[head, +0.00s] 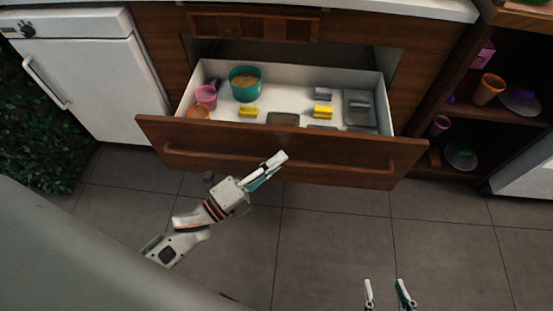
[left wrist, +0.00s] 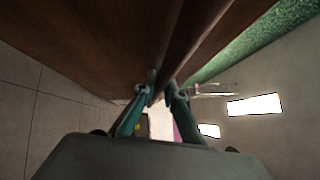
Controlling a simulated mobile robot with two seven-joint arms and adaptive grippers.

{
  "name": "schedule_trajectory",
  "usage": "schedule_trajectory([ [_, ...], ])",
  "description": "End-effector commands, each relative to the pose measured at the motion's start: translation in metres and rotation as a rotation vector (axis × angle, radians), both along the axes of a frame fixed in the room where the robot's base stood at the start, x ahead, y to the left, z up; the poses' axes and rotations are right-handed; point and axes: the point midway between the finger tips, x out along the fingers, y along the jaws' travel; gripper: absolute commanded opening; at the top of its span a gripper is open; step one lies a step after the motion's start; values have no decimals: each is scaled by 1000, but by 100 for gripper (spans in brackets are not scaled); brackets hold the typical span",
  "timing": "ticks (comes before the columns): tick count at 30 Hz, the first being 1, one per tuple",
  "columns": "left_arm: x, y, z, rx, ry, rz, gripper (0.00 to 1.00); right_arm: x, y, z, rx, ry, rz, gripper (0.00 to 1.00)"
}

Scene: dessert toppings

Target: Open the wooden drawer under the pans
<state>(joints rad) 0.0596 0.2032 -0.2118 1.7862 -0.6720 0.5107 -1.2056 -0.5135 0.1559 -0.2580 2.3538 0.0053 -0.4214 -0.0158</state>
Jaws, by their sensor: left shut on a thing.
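The wooden drawer (head: 300,160) is pulled out from the brown cabinet, and its white inside shows in the head view. A long wooden bar handle (head: 345,166) runs across its front. My left gripper (head: 275,162) is at the middle of the drawer front, shut on the handle. In the left wrist view the handle (left wrist: 190,45) runs between the fingers of my left gripper (left wrist: 161,92). My right gripper (head: 388,290) is at the bottom of the head view, its fingers apart and empty, away from the drawer. No pans show clearly.
The drawer holds a teal container (head: 245,88), pink cups (head: 206,95), yellow blocks (head: 323,111) and a grey tray (head: 358,108). A white appliance (head: 85,75) stands at left, open shelves (head: 480,100) at right. The tiled floor (head: 330,230) before the drawer is clear.

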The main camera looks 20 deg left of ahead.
Motion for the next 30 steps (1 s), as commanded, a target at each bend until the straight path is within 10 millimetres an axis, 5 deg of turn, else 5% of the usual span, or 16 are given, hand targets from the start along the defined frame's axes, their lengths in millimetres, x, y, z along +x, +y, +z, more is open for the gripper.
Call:
schedule_trajectory([
  [1,0,1,0,0,1,1,0,1,0,0,0,-1,0,40],
  [4,0,1,0,0,1,1,28,2,1,1,1,-4,1,40],
  [17,-5,3,-2,0,2,0,28,4,2,3,5,-8,0,40],
  [30,-75,42,-14,1,5,1,28,3,1,2,2,-7,1,40],
])
